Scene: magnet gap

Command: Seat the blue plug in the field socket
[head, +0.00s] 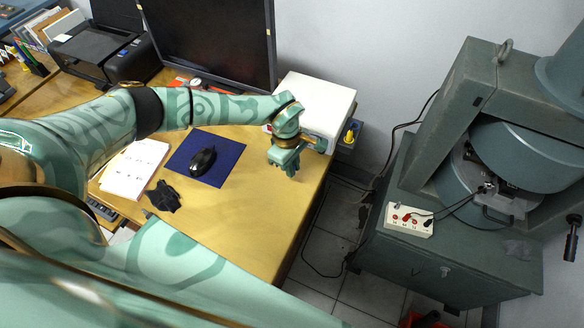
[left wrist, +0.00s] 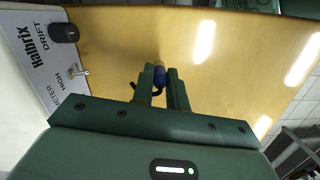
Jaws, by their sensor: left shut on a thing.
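My left gripper (head: 284,168) is over the right part of the wooden desk, just in front of the white instrument box. In the left wrist view its two green fingers (left wrist: 162,88) are shut on the blue plug (left wrist: 160,76), whose tip points away from the palm. A dark cable shows at the plug near the fingers. In the head view I cannot make out the plug at the gripper. I cannot tell for sure which opening is the field socket. My right gripper is not in view.
The white instrument box (head: 316,95) has a Halbrix panel (left wrist: 38,58) with a black knob (left wrist: 65,32) and a toggle (left wrist: 80,73). A mouse (head: 202,160) lies on a blue mat. The large grey magnet (head: 400,255) stands right, with a small terminal box (head: 409,221). Floor separates it from the desk.

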